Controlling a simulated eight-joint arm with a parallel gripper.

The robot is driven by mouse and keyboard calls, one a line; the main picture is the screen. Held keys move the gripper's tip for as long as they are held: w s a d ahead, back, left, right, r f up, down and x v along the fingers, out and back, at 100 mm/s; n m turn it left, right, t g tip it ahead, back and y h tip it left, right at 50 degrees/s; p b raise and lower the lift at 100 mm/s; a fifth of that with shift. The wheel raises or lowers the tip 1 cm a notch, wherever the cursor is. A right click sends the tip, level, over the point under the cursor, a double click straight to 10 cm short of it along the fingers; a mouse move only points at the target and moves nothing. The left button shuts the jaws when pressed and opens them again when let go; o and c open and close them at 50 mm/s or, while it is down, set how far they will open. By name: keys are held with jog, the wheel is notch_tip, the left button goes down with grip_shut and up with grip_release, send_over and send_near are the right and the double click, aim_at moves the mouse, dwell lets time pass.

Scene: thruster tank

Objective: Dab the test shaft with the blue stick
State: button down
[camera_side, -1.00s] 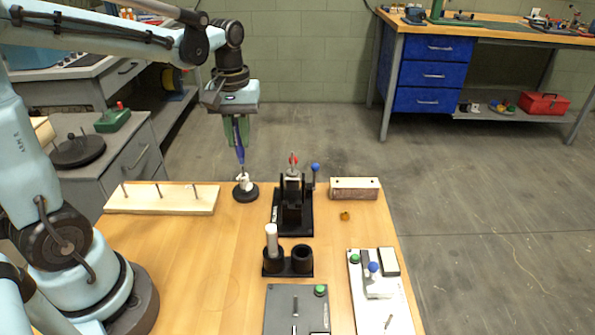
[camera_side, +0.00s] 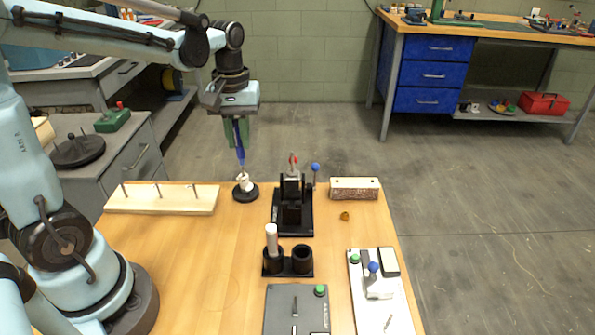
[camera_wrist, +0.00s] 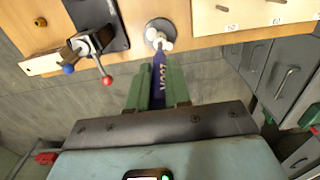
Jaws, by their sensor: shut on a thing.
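My gripper (camera_wrist: 157,93) has green fingers and is shut on the blue stick (camera_wrist: 159,75), which carries pale lettering. In the side view the blue stick (camera_side: 240,153) points down from my gripper (camera_side: 237,134). Its lower tip is at or just above a small white piece (camera_side: 244,180) on a round black base (camera_side: 246,194). In the wrist view the tip also meets the white piece (camera_wrist: 159,38); I cannot tell whether they touch. No part is labelled as the test shaft, so I cannot tell for certain which it is.
A black fixture (camera_side: 292,215) with a red-tipped lever and a blue knob stands just right. A pegged board (camera_side: 160,201) lies left. A black holder (camera_side: 287,264) with a white cylinder, a grey panel (camera_side: 297,310) and a white panel (camera_side: 378,300) are nearer. A block (camera_side: 354,189) lies right.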

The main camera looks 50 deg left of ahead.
aim_at(236, 121)
jog(key=shift+f, duration=0.3)
dwell(0.6)
dwell(0.8)
jog(key=shift+r, duration=2.5)
